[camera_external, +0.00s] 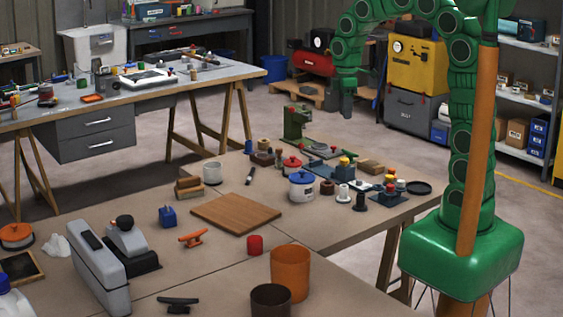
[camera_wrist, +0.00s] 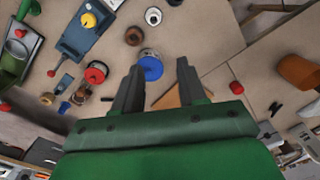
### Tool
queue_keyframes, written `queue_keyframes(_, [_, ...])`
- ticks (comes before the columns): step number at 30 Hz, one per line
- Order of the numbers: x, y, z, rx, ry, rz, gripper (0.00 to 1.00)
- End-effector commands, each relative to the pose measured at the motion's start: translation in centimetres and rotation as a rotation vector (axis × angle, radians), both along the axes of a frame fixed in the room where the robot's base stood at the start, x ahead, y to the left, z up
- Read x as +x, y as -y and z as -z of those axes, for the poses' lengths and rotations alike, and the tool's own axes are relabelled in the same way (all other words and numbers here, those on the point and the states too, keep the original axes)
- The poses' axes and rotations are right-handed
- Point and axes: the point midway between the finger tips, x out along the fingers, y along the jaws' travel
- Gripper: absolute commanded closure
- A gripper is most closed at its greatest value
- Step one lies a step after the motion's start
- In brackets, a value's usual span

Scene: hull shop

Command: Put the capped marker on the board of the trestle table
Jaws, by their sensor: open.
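The capped marker (camera_external: 250,176), a small dark stick with a pale band, is on the bench top in the external view, between the grey-white cup and the red-lidded pot. My gripper (camera_external: 347,107) hangs in the air above and beyond the near bench, apart from the marker. In the wrist view its two dark fingers (camera_wrist: 159,70) are spread, with nothing held between them.
A blue-lidded pot (camera_external: 302,186), a red-lidded pot (camera_external: 291,166) and a grey-white cup (camera_external: 212,172) stand around the marker. A green machine (camera_external: 296,122) rises at the far edge. A trestle-legged table (camera_external: 150,97) stands behind left, cluttered. The wooden board's top is bare.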

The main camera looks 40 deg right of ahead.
Motion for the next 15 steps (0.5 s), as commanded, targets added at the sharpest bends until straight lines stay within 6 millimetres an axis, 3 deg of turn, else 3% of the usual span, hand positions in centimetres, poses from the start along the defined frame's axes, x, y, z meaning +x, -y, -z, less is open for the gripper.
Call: queue_keyframes(15, [-14.6, 3.8, -1.3, -0.052, -0.065, 0.509, 0.59])
